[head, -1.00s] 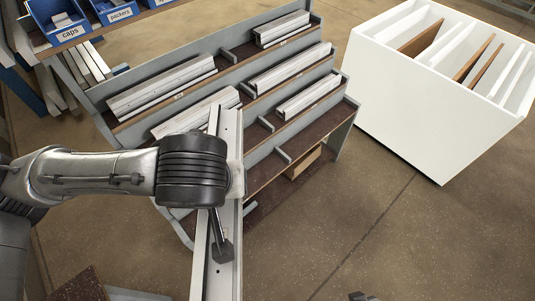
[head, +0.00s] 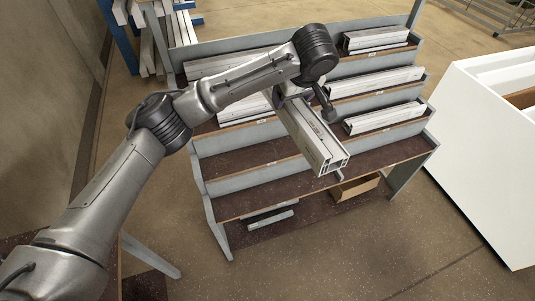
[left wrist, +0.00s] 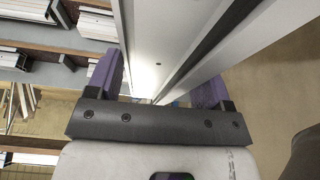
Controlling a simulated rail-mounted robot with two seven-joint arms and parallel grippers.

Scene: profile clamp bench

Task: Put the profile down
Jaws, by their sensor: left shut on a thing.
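My left gripper (head: 300,95) is shut on a long white-grey profile (head: 312,140). The profile slants across the stepped rack, with its open channelled end toward me and to the right. It seems to be above the lower shelves; whether it touches anything I cannot tell. In the left wrist view the profile (left wrist: 175,40) runs away from the camera between the two purple finger pads of the gripper (left wrist: 160,90). The gripper hides part of the profile in the head view. My right gripper is not in view.
The stepped rack (head: 265,202) holds other profiles (head: 375,82) on its upper tiers; its lowest front shelf looks bare. A cardboard box (head: 355,188) sits under it. A white bin with dividers (head: 475,140) stands at the right. Open floor (head: 350,260) lies in front.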

